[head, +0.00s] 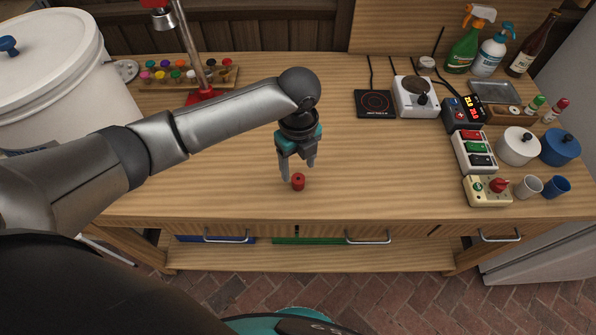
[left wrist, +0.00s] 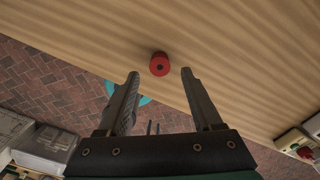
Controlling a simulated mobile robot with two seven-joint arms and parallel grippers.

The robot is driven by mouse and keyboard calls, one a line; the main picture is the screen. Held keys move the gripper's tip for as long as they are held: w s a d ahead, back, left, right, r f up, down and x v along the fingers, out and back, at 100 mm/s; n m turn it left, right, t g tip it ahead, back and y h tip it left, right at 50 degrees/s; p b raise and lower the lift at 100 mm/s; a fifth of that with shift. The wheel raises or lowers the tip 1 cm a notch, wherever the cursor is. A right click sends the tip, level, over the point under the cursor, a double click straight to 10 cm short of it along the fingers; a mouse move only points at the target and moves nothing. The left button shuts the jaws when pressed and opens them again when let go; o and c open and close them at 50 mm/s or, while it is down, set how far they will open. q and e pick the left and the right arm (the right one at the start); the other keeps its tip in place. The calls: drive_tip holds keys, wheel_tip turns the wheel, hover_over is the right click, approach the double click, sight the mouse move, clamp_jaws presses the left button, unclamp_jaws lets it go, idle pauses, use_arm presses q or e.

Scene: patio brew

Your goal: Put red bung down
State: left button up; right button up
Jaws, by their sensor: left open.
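The red bung (head: 298,182) stands on the wooden table near its front edge. In the left wrist view the bung (left wrist: 160,64) sits just beyond the fingertips, between their lines, and shows a dark hole in its face. My left gripper (head: 299,174) is open and empty above and just behind the bung in the head view. Its two fingers (left wrist: 160,76) are spread wide in the left wrist view, apart from the bung. My right gripper is not in view.
The table (head: 220,185) is clear around the bung. A black hot plate (head: 375,103), a white stirrer (head: 415,97) and a switch box (head: 487,190) stand to the right. A white bucket (head: 60,80) and a rack of small colored bottles (head: 215,78) are at the left.

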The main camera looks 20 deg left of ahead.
sight(298, 178)
use_arm(q)
wheel_tip(298, 178, up, 7)
drive_tip(key=shift+p, duration=0.4)
